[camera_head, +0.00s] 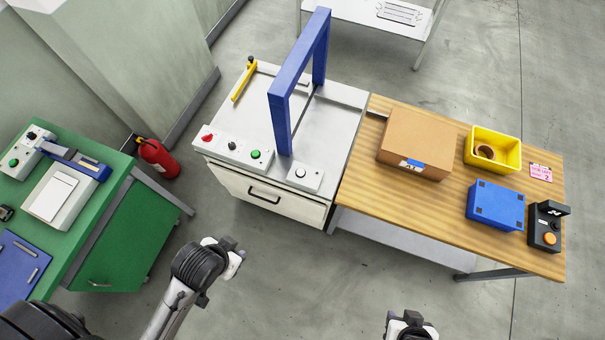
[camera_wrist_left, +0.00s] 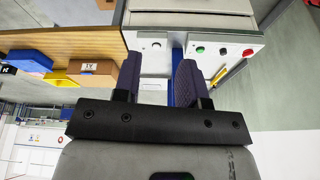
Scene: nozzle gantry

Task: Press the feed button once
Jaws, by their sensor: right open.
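The nozzle gantry station (camera_head: 325,125) is a white cabinet with a blue arch over its top. Its front panel holds a red button (camera_head: 207,138), a dark knob (camera_head: 232,146) and a green button (camera_head: 255,154). A separate small box to their right carries a pale round button (camera_head: 300,173). I cannot read which is the feed button. The left wrist view shows the pale button (camera_wrist_left: 156,44) and green button (camera_wrist_left: 200,50) beyond the fingers. My left gripper (camera_wrist_left: 157,70) is open and empty, apart from the panel. My right gripper (camera_head: 410,318) is open at the bottom edge.
A wooden table (camera_head: 355,185) right of the station holds a cardboard box (camera_head: 413,142), yellow bin (camera_head: 492,150), blue box (camera_head: 496,205) and black device (camera_head: 544,226). A green bench (camera_head: 110,165) and fire extinguisher (camera_head: 157,158) are left. Floor before the station is clear.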

